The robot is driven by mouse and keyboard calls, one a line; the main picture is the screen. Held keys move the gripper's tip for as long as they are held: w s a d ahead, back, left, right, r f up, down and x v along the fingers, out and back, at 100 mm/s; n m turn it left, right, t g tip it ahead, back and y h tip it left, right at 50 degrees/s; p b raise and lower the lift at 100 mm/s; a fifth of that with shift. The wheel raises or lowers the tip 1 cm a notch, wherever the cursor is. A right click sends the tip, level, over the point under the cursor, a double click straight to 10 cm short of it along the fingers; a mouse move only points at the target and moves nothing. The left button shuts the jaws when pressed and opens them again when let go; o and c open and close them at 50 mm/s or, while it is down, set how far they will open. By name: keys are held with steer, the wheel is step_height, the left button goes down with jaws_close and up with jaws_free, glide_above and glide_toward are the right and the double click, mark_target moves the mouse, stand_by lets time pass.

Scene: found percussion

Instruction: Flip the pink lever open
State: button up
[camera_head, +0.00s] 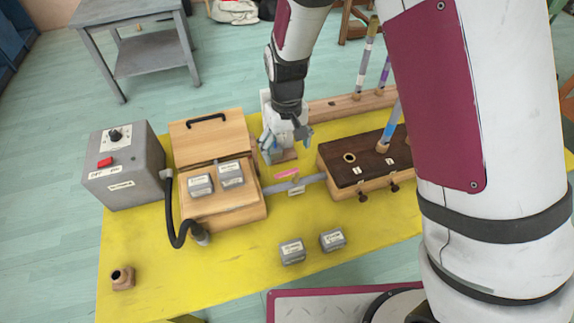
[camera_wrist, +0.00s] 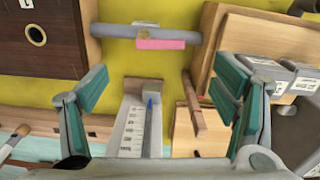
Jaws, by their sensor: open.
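The pink lever (camera_head: 287,173) is a small flat strip lying at a grey bar (camera_head: 312,180) between the wooden box and the dark-topped box. In the wrist view the pink lever (camera_wrist: 161,44) lies along the lower edge of the grey bar (camera_wrist: 110,31), and a small tan piece shows beside it. My gripper (camera_head: 286,148) is open, fingers pointing down, above and behind the lever. In the wrist view my gripper (camera_wrist: 158,95) has its teal fingers wide apart with nothing held. The lever is beyond the fingertips and I see no contact.
The wooden box (camera_head: 190,210) with raised lid stands left of the lever and the dark-topped box (camera_head: 365,155) stands right. A grey control box (camera_head: 128,170) and black hose are farther left. Two grey blocks (camera_head: 292,250) sit in front. The yellow table (camera_head: 230,262) is otherwise clear there.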

mark_target(287, 172)
step_height(287, 172, down, 8)
steer(key=shift+f+p, duration=0.2)
steer(key=shift+p, duration=0.1)
steer(key=shift+c, duration=0.6)
steer(key=c, duration=1)
